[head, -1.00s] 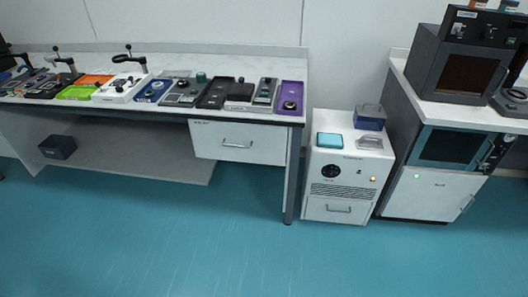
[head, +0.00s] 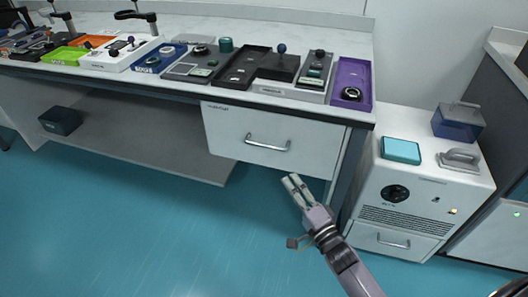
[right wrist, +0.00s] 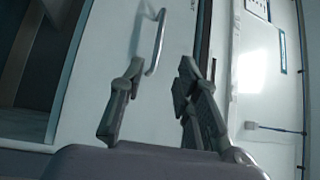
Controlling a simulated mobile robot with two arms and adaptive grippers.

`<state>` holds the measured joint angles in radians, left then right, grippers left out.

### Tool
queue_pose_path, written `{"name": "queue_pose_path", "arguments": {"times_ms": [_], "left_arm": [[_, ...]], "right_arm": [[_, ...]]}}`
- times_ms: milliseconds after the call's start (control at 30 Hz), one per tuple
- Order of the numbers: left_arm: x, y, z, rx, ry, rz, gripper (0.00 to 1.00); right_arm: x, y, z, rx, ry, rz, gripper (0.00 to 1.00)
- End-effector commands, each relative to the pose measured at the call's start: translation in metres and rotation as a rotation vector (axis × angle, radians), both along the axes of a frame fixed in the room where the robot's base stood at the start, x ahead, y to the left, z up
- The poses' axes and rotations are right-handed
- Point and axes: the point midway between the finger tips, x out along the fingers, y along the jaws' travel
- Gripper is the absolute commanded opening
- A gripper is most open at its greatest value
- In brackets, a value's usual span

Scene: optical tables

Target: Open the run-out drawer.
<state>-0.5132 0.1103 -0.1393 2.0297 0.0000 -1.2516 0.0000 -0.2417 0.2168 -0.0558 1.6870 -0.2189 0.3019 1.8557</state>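A white drawer (head: 270,138) with a metal bar handle (head: 267,143) hangs under the right end of the bench. Its front looks flush and closed; a small label at its upper left is too small to read. My right gripper (head: 290,184) is in front of and below the handle, apart from it. In the right wrist view its two fingers (right wrist: 152,92) are spread with nothing between them, and the handle (right wrist: 156,42) shows beyond them. My left gripper is not in view.
The bench top (head: 290,33) carries several trays and devices. A white cabinet (head: 405,205) with its own lower drawer (head: 393,241) stands right of the bench leg, close to my right arm. The blue floor (head: 150,230) in front is clear.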

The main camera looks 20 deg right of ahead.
Motion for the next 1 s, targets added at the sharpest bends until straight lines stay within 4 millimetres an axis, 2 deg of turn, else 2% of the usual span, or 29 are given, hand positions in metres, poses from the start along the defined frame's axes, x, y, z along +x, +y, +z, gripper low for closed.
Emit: {"name": "queue_pose_path", "arguments": {"times_ms": [267, 700, 833, 1000], "left_arm": [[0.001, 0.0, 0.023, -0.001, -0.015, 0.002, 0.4], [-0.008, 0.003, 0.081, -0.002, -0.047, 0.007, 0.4], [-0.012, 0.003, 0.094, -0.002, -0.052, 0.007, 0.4], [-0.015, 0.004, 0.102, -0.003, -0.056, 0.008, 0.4]], "right_arm": [[0.05, 0.01, 0.007, 0.001, -0.003, -0.001, 0.3], [0.138, 0.028, 0.018, -0.002, -0.001, -0.002, 0.3], [0.154, 0.031, 0.019, -0.001, 0.002, -0.002, 0.3], [0.163, 0.033, 0.021, 0.0, 0.004, -0.001, 0.3]]}}
